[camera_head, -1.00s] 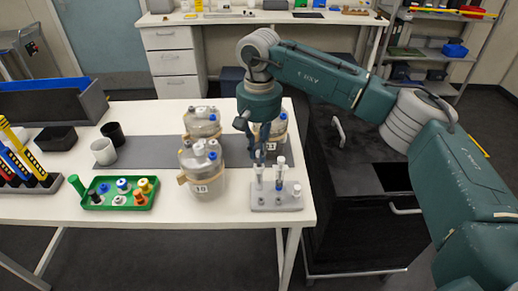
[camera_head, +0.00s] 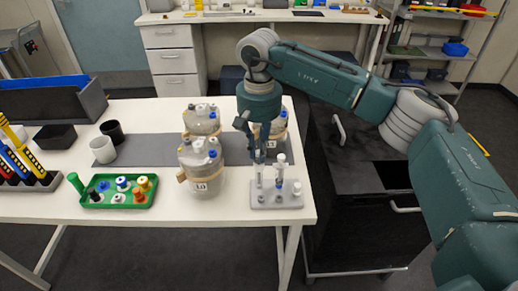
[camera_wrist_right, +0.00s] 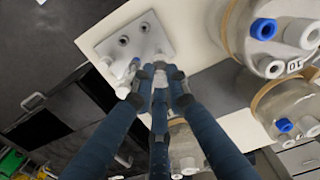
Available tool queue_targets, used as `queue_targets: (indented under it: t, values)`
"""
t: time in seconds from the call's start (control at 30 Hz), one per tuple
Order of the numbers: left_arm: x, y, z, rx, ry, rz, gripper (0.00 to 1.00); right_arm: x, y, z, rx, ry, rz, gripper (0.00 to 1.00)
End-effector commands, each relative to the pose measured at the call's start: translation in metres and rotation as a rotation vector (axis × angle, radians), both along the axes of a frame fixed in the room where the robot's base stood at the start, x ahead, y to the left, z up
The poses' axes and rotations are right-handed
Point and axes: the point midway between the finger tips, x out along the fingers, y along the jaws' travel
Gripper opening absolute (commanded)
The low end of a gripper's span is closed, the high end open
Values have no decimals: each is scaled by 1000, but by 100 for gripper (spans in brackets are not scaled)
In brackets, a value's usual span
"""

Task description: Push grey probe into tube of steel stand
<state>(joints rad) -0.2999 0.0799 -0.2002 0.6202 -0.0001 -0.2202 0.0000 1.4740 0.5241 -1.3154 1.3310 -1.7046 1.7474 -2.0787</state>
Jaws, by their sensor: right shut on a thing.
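The steel stand (camera_head: 290,203) is a pale grey block near the front right corner of the white table. It also shows in the right wrist view (camera_wrist_right: 112,28), with holes in its top. My right gripper (camera_head: 259,158) points down over the stand's left part. It is shut on the pale upper end of the grey probe (camera_wrist_right: 160,78), which is upright over the stand. How deep the probe sits in its tube is hidden by the fingers. A second white-capped piece (camera_head: 281,162) stands upright just right of the gripper. My left gripper is not in view.
Glass vessels, one marked 10 (camera_head: 202,172), stand close left of the gripper. A green tray (camera_head: 98,205) with small coloured caps lies further left. A black cabinet (camera_head: 345,215) stands right of the table.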

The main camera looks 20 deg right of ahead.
Motion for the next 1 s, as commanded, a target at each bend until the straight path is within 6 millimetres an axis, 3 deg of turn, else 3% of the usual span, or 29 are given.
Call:
queue_targets:
  t: [0.67,0.7,0.77,1.0]
  values:
    - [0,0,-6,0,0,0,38,0,0,-9,0,0,0,0]
    - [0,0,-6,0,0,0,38,0,0,-9,0,0,0,22]
    - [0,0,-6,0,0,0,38,0,0,-9,0,0,0,34]
    - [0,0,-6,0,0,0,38,0,0,-9,0,0,0,36]
